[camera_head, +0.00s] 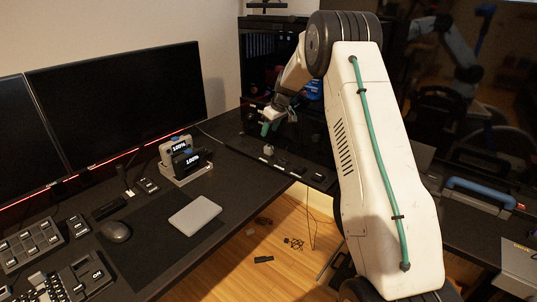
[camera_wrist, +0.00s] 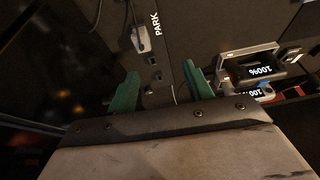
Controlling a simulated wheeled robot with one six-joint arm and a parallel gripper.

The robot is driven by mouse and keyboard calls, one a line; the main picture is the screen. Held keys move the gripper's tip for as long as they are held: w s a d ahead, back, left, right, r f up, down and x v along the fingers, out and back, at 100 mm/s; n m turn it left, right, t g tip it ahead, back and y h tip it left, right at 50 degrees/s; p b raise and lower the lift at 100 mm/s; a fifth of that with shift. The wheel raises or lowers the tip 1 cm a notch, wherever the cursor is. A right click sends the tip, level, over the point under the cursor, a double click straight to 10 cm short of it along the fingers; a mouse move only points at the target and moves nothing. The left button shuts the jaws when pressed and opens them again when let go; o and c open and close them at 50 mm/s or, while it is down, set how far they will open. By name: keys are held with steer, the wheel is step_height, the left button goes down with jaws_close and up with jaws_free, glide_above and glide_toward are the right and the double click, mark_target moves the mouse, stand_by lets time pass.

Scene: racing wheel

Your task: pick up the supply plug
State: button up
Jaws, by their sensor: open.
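My gripper (camera_head: 270,128) is over the back end of the dark desk, near the computer case. In the wrist view its two green fingers (camera_wrist: 161,86) stand apart with nothing between them. A small grey plug-like piece with a cable (camera_wrist: 140,38) lies beside the PARK lettering, ahead of the fingers and slightly left. It looks like the supply plug, but I cannot be certain. In the head view a small pale piece (camera_head: 268,151) sits just below my gripper; I cannot tell whether it is the same plug. The fingers are apart from the plug.
Two battery units marked 100% stand in a pale dock (camera_head: 187,174). Two monitors (camera_head: 125,95) line the left side. A grey slab (camera_head: 194,214) lies on the desk mat. A dark computer case (camera_head: 262,70) stands behind my gripper. Wooden floor (camera_head: 285,222) shows below the desk edge.

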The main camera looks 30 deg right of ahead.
glide_toward(268, 146)
step_height(268, 146, down, 3)
steer(key=shift+w+a+f, duration=0.1)
steer(key=shift+w+f, duration=0.65)
steer(key=shift+f, duration=0.4)
steer(key=x, duration=0.4)
steer(key=shift+a, duration=0.25)
steer(key=shift+w+f+t, duration=0.25)
steer(key=shift+f+t, duration=0.05)
steer(key=shift+f, duration=0.1)
steer(key=c, duration=1.1)
